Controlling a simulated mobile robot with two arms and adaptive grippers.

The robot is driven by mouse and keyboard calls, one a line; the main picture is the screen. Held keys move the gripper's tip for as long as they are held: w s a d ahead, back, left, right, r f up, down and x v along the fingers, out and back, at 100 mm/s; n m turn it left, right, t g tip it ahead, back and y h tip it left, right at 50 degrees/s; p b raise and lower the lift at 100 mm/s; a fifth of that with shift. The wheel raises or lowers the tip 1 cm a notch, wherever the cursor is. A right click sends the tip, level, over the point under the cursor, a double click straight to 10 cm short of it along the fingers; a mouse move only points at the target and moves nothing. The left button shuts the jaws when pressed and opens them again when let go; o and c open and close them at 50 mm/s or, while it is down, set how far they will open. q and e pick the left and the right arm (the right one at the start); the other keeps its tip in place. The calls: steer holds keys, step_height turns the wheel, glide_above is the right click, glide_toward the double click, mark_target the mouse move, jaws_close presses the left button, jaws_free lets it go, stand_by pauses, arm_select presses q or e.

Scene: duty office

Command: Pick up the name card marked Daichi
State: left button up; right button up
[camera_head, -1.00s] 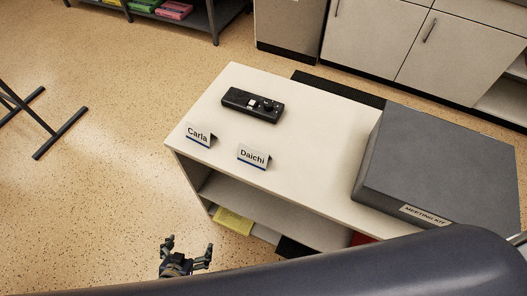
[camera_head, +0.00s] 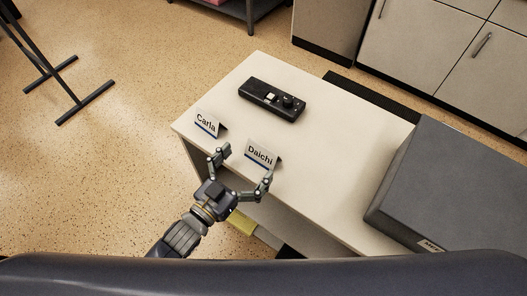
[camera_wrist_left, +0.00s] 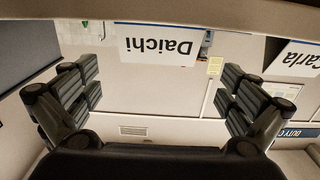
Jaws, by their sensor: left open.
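The name card marked Daichi (camera_head: 261,154) stands as a small white tent card with a blue lower edge near the front edge of the white cabinet top (camera_head: 330,160). My left gripper (camera_head: 245,168) is open and empty in front of this card, its fingers spread. In the left wrist view the Daichi card (camera_wrist_left: 158,45) appears upside down, between the spread fingers and beyond their tips. The card marked Carla (camera_head: 207,122) stands to the left of it; it also shows at the right edge of the left wrist view (camera_wrist_left: 297,58). My right gripper is not seen.
A black device with knobs (camera_head: 271,99) lies behind the cards. A large dark grey box (camera_head: 455,185) stands on the right of the cabinet top. The top between the Daichi card and the box is clear. Yellow material (camera_head: 242,222) lies on the lower shelf.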

mark_target(262, 151)
arm_select(q)
steer(key=x, duration=0.3)
steer(key=f+x, duration=0.1)
steer(key=x, duration=0.1)
steer(key=shift+w+d, duration=0.2)
steer(key=shift+d, duration=0.1)
steer(key=c, duration=0.8)
